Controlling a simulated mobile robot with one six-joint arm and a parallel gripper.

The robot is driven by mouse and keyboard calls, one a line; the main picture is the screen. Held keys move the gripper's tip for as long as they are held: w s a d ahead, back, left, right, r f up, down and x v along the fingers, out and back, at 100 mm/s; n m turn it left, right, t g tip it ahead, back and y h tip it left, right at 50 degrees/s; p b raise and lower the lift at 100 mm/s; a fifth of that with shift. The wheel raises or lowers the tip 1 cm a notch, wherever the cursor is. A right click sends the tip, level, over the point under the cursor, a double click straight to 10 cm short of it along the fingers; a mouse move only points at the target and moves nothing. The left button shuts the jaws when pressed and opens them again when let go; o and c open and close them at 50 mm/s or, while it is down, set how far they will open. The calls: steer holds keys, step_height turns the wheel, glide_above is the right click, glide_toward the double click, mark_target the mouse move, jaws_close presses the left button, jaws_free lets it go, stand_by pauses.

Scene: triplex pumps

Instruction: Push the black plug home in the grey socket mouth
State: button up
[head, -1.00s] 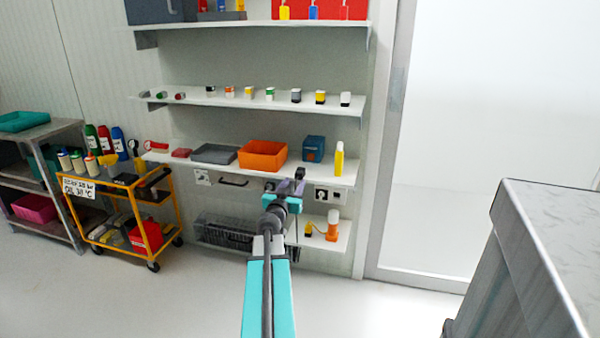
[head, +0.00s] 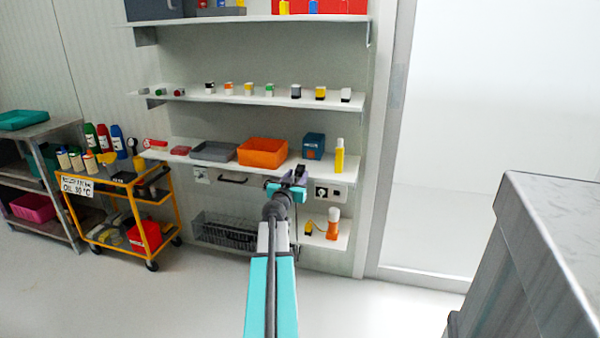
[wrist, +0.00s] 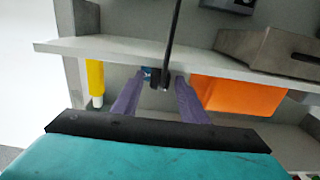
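My gripper (head: 296,180) is at the lower shelf's front edge, just left of the socket plates. The wrist view is upside down; it shows my two purple fingers (wrist: 160,82) apart. The black plug (wrist: 160,79) shows between the fingertips with a narrow gap on each side, so the fingers look open around it; I cannot tell how deep it sits. A black cable (wrist: 173,35) runs from it, down in the room. In the head view a dark part (head: 300,172), probably the plug, shows at the fingertips. A socket plate (head: 322,193) is right of my gripper; no grey mouth is clear.
On the shelf above stand an orange bin (head: 263,152), a blue box (head: 314,146) and a yellow bottle (head: 339,156). A wire basket (head: 225,232) and an orange-and-white item (head: 333,224) are below. A yellow cart (head: 150,210) is left; a metal-topped counter (head: 550,235) is right.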

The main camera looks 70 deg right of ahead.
steer(key=c, duration=0.9)
steer(key=shift+c, duration=0.2)
steer(key=shift+s+a+b, duration=0.15)
steer(key=shift+a+b, duration=1.05)
steer(key=shift+a, duration=1.3)
steer(key=shift+d, duration=0.2)
steer(key=shift+d+p, duration=0.65)
steer(key=shift+d, duration=0.45)
